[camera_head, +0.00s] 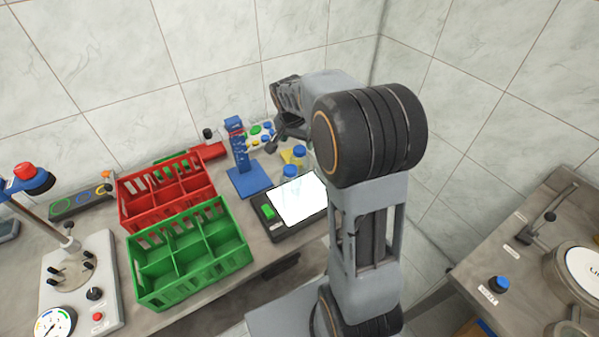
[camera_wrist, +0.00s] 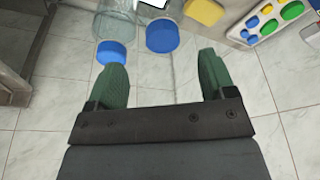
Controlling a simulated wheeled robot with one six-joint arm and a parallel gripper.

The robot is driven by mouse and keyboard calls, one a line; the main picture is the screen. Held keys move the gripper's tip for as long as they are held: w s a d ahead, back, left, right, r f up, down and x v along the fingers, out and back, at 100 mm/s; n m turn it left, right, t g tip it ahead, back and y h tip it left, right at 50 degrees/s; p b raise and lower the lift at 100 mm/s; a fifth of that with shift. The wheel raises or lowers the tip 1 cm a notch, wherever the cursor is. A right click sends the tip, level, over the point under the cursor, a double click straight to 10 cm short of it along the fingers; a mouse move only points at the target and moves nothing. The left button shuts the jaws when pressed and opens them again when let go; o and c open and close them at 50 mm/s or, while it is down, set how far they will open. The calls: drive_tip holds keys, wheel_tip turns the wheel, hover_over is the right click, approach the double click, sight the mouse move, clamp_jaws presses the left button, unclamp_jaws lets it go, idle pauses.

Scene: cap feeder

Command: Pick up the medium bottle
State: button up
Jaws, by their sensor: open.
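Two clear bottles with blue caps show in the wrist view, one at left (camera_wrist: 118,24) and one nearer the middle with its cap (camera_wrist: 162,36) showing large. I cannot tell for sure which is the medium one. In the head view, blue caps (camera_head: 290,171) and (camera_head: 299,150) stand close together behind the bright white panel. My gripper (camera_wrist: 161,62) is open, with green fingers spread apart and nothing between them. The middle bottle's cap lies just beyond the gap between the fingertips; the left cap lies near the left fingertip. My arm partly hides this area in the head view.
A blue stand (camera_head: 240,165) is left of the bottles. A red crate (camera_head: 140,197) and a green crate (camera_head: 160,265) stand farther left. A white tray with coloured ovals (camera_wrist: 262,20) and a yellow piece (camera_wrist: 205,11) are close by on the right in the wrist view.

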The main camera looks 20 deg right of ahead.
sight(299, 150)
drive_tip(key=shift+p+x, duration=1)
drive_tip(key=shift+x, duration=2.5)
drive_tip(key=shift+w+r, duration=0.1)
clamp_jaws()
